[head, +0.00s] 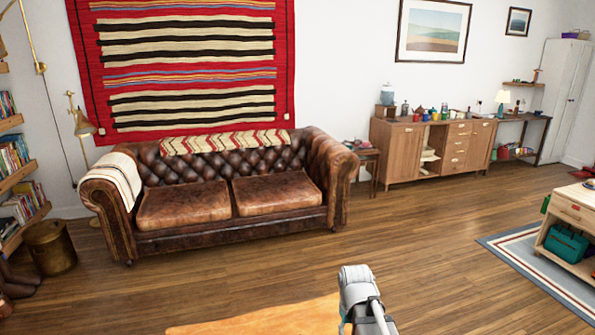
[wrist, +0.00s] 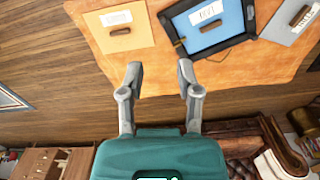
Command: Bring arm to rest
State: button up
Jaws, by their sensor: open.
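My gripper (wrist: 160,77) shows in the wrist view with its two grey fingers spread apart. Nothing is between the fingertips. It is over or beside the edge of an orange-brown wooden table (wrist: 240,68); the height above it is hard to tell. In the head view a grey part of my arm stands at the bottom, right of a corner of the table (head: 255,318), and the gripper's fingers cannot be made out there.
On the table lie a tan panel (wrist: 120,40), a blue tray with a dark frame (wrist: 222,22) and a grey panel (wrist: 285,22), each with a label. A brown leather sofa (head: 185,203) stands beyond. Wooden floor (head: 425,235) is clear right of the sofa.

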jog(key=s+d+r+m+p, duration=0.1)
jog(key=s+d+r+p, duration=0.1)
jog(key=s+r+p, duration=0.3)
jog(key=shift+s+r+m, duration=0.2)
jog(key=shift+r+m, duration=0.2)
jog(key=shift+r, duration=0.3)
